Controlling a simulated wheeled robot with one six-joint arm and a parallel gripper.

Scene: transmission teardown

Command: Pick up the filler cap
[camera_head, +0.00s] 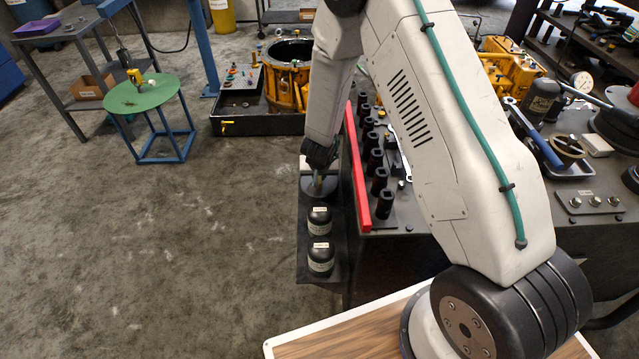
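My gripper (318,172) is small and dark at the end of my arm. It points down over the side shelf, above a dark round dish or base (329,187). A small greenish-tan piece (318,180) shows at the fingertips. I cannot tell whether it is the filler cap, nor whether the fingers hold it. The finger gap is too small and dark to read. I cannot pick out the filler cap with certainty anywhere in this view. My arm hides part of the bench behind it.
Two black labelled jars (320,220) stand on the side shelf (303,262) in front of my gripper. A red bar (357,170) and a row of black sockets (376,182) line the bench edge. A green-topped stool (141,95) stands left. The floor between is clear.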

